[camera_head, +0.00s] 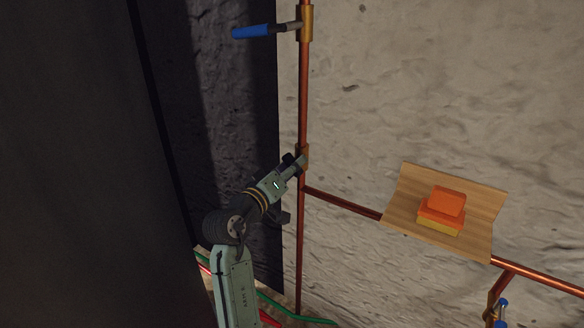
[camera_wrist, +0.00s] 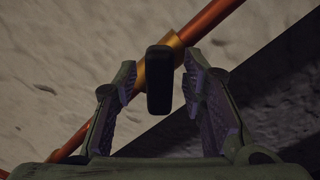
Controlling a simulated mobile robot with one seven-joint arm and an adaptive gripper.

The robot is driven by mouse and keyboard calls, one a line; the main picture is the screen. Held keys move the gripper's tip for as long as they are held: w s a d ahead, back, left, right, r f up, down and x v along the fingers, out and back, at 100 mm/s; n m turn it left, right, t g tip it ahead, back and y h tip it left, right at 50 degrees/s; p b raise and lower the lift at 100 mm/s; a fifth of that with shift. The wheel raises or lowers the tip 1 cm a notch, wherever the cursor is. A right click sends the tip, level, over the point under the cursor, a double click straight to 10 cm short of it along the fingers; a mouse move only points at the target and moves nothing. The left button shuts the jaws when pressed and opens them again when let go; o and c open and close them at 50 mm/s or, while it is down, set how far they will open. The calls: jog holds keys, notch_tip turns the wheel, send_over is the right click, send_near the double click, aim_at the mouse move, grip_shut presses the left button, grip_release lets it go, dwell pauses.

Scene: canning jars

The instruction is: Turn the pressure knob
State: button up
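A black, block-shaped knob (camera_wrist: 159,80) projects from a brass fitting (camera_wrist: 175,43) on a slanting copper pipe in the wrist view. I take this as the pressure knob; no label shows. My gripper (camera_wrist: 160,77) is open, with one finger on each side of the knob and visible gaps between. In the head view my gripper (camera_head: 295,162) is at the brass fitting (camera_head: 304,154) on the upright copper pipe (camera_head: 303,100). There the fingers and knob are too small and overlapped to tell apart.
A blue-handled valve (camera_head: 252,31) is higher on the same pipe. Another blue handle (camera_head: 502,308) is lower right. A dark panel (camera_head: 70,160) fills the left. A green hose (camera_head: 280,308) runs below.

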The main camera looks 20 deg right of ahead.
jog(key=v, duration=1.2)
dwell(0.4)
